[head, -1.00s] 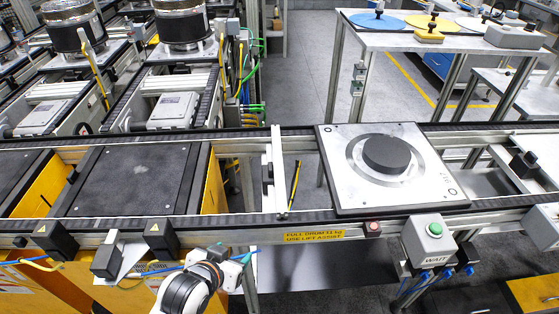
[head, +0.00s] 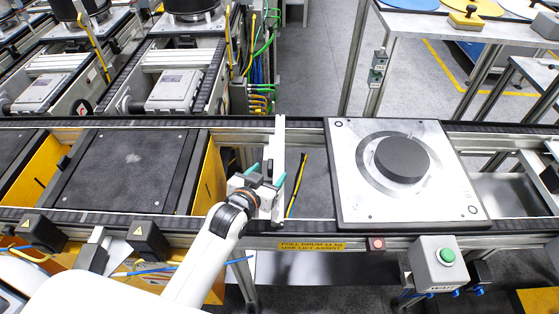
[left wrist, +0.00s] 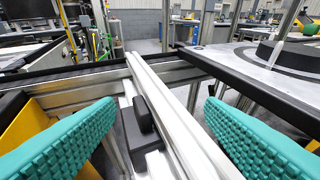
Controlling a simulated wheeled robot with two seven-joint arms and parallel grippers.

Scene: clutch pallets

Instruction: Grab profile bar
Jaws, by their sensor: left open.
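The profile bar (head: 281,138) is a silvery aluminium bar lying across the conveyor gap, between the dark pallet on the left and the light pallet on the right. In the left wrist view the bar (left wrist: 172,112) runs away from me between the fingers, with a black block (left wrist: 140,128) at its left side. My left gripper (head: 267,174) is open at the near part of the bar. Its teal ribbed fingers stand either side of the bar, with visible gaps in the left wrist view (left wrist: 161,106). My right gripper is not in view.
The dark pallet (head: 125,170) lies left of the gap. The light pallet (head: 350,185) with a black round hub (head: 402,158) lies right. A yellow-black cable (head: 298,188) hangs beside the bar. A grey button box (head: 437,262) stands at the front right.

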